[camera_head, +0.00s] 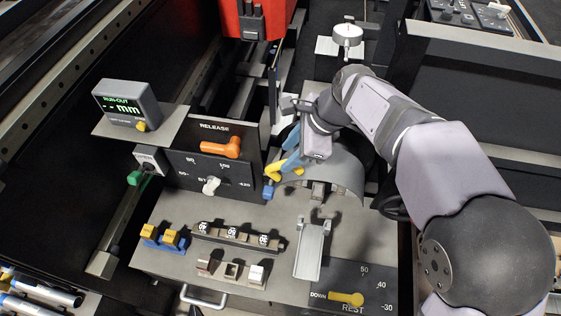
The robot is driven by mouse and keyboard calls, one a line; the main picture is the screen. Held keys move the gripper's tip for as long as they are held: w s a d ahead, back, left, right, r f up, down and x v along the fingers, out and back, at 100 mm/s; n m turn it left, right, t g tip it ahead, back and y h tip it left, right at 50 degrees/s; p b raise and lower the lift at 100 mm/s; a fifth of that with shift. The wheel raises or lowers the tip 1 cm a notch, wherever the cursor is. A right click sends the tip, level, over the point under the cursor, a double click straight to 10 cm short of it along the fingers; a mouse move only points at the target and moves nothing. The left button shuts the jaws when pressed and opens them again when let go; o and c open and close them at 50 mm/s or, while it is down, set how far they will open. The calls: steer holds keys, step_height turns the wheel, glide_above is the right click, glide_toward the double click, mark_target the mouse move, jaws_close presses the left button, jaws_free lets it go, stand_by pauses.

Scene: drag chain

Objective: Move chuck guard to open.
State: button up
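The chuck guard seems to be the grey curved cover (340,172) in the middle of the camera_head view, below my wrist. It arches over a dark opening with small metal parts. A yellow bar (284,174) sits at its left side, with a blue block (268,191) near its lower end. My gripper (286,164) reaches down to the left, its light blue fingers at the yellow bar. They overlap the bar in the picture; I cannot tell whether they are closed on it. My wrist hides the upper part of the guard.
A black panel with an orange release lever (220,147) stands close left of my gripper. A run-out display (127,104) is further left. A dial gauge (347,35) stands behind. Small blocks (232,236), a metal channel (312,249) and a yellow lever (346,299) are in front.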

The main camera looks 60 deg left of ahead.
mark_target(283, 161)
steer(key=shift+p+x, duration=1.1)
steer(key=shift+x, duration=2.55)
steer(key=shift+d, duration=0.1)
jaws_close()
